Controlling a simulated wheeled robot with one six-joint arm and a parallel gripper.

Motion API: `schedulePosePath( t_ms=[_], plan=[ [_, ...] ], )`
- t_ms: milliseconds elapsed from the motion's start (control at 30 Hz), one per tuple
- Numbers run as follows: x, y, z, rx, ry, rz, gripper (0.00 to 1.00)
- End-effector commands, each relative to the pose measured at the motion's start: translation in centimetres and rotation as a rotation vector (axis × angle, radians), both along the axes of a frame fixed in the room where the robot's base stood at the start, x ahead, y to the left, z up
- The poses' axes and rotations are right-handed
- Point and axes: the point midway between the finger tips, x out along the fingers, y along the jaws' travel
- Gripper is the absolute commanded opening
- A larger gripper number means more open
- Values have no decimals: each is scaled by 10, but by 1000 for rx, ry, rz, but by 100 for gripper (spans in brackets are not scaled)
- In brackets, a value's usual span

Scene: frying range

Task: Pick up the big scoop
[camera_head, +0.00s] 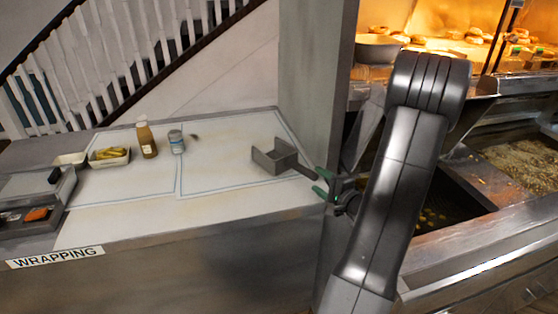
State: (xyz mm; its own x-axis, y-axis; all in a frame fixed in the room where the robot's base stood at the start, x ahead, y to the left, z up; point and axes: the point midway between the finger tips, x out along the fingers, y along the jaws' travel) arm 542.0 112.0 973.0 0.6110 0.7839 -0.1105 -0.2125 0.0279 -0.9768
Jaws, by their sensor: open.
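The big scoop (274,157) is a grey metal scoop with a box-shaped head. It lies on a white paper sheet at the right part of the wrapping counter. Its dark handle (306,172) points right, toward my gripper. My gripper (321,183) has green-tipped fingers and is open at the counter's right edge. The fingertips are close to the handle's end, one above and one below it in the picture. I cannot tell whether they touch it. My dark arm hides part of the range behind it.
The wrapping counter (120,222) also holds a brown sauce bottle (147,139), a can (176,142) and a tray of yellow food (109,157), all left of the scoop. A pillar (312,75) rises behind the scoop. Fryer vats (520,165) lie to the right.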

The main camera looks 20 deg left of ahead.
Motion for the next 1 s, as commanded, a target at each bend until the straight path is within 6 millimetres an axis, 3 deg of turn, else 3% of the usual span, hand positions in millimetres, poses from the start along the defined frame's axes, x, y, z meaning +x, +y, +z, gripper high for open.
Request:
schedulePosePath(
  t_ms=[300, 667, 900, 1000],
  plan=[
    [18, 38, 4, 0, 1, 3, 49],
    [25, 45, 1, 0, 0, 0, 49],
    [25, 45, 1, 0, 0, 0, 2],
    [25, 45, 1, 0, 0, 0, 0]
  ],
)
